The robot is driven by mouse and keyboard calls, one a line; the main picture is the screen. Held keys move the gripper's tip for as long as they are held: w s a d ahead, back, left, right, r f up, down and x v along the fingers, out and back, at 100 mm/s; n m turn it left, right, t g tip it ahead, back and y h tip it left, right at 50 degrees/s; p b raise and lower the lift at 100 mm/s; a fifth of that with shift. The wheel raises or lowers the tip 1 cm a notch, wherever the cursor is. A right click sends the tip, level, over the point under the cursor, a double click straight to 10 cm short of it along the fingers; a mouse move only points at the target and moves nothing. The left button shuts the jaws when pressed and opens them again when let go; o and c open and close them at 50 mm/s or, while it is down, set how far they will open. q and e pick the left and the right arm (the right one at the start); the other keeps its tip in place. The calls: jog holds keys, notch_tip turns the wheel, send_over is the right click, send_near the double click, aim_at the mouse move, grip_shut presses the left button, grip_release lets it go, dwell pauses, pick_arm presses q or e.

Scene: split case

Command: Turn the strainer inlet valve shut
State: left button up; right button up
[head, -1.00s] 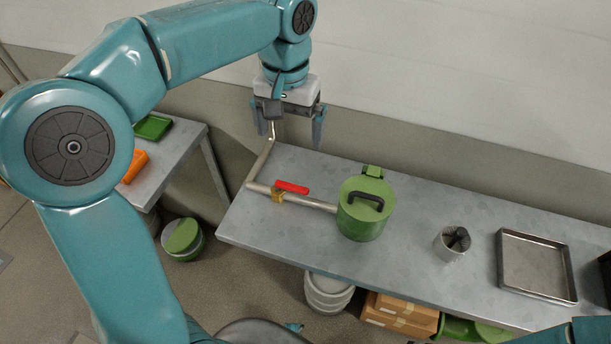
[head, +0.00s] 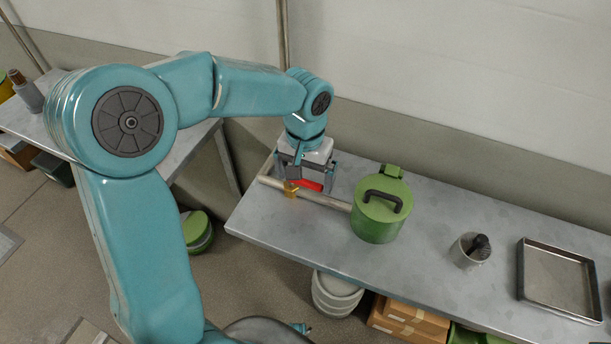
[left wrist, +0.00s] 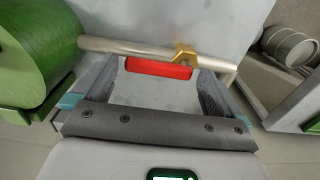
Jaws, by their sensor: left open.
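The strainer inlet valve has a brass body (head: 291,190) on a steel pipe, with a red lever (head: 312,185) lying roughly along the pipe. The pipe (head: 328,201) runs to a green strainer pot (head: 377,222) with a black-handled lid. My left gripper (head: 308,172) is low over the valve and partly hides the lever. In the left wrist view the red lever (left wrist: 158,68) shows between the open, well-spread fingers, with the brass body (left wrist: 184,56) near the right finger. I cannot tell whether a finger touches the lever. My right gripper is out of view.
A metal cup with a black brush (head: 470,250) and a shallow steel tray (head: 524,293) stand to the right on the metal table (head: 420,255). A wall rises behind the table. A keg (head: 335,293) and cardboard boxes (head: 408,320) sit below.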

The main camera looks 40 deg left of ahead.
pick_arm(q)
jog(key=shift+f, duration=0.3)
jog(key=c, duration=1.3)
